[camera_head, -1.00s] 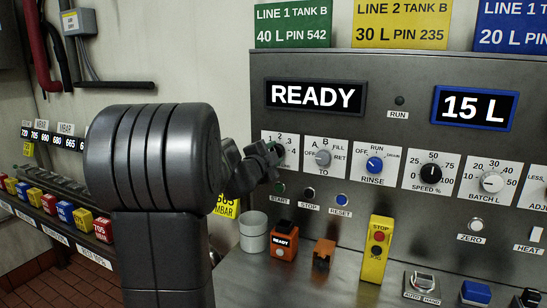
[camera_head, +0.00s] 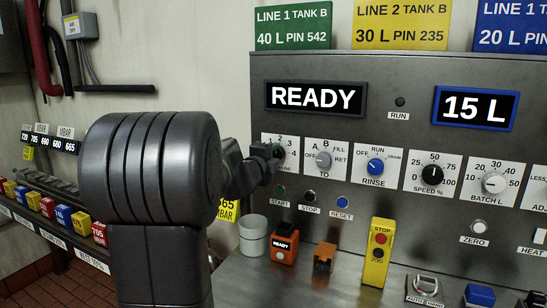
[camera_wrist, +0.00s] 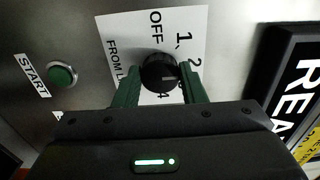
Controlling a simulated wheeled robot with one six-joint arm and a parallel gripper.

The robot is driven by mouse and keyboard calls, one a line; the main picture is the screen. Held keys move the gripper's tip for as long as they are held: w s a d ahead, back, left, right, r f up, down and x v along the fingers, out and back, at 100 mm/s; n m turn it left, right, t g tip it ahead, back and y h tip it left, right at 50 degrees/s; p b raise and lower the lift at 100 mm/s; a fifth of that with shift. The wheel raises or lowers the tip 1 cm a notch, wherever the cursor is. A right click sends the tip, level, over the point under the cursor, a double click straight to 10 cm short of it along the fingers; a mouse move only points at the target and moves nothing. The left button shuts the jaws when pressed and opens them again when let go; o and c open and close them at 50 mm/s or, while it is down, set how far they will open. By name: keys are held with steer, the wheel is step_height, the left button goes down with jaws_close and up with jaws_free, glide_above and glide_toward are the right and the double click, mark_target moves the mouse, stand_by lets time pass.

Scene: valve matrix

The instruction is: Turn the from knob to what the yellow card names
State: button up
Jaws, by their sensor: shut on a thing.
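The yellow card (camera_head: 400,25) above the panel reads "LINE 2 TANK B, 30 L, PIN 235". The from knob is a black round knob (camera_wrist: 158,72) on a white plate (camera_wrist: 186,25) marked OFF, 1, 2 and 4, with "FROM L" partly hidden. My gripper (camera_wrist: 158,88) is shut on this knob, one green finger on each side. The knob's pointer lies near the 2 and 4 side; its exact setting is hard to tell. In the head view my gripper (camera_head: 268,158) covers much of the from plate (camera_head: 283,142).
The to knob (camera_head: 323,159) and rinse knob (camera_head: 375,167) sit just right of the from plate. The green START button (camera_head: 280,191) is below it.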

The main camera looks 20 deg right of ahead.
steer(key=shift+f, duration=0.1)
steer(key=o, duration=1)
steer(key=v, duration=1.4)
steer(key=shift+w, duration=0.1)
steer(key=x, duration=1.4)
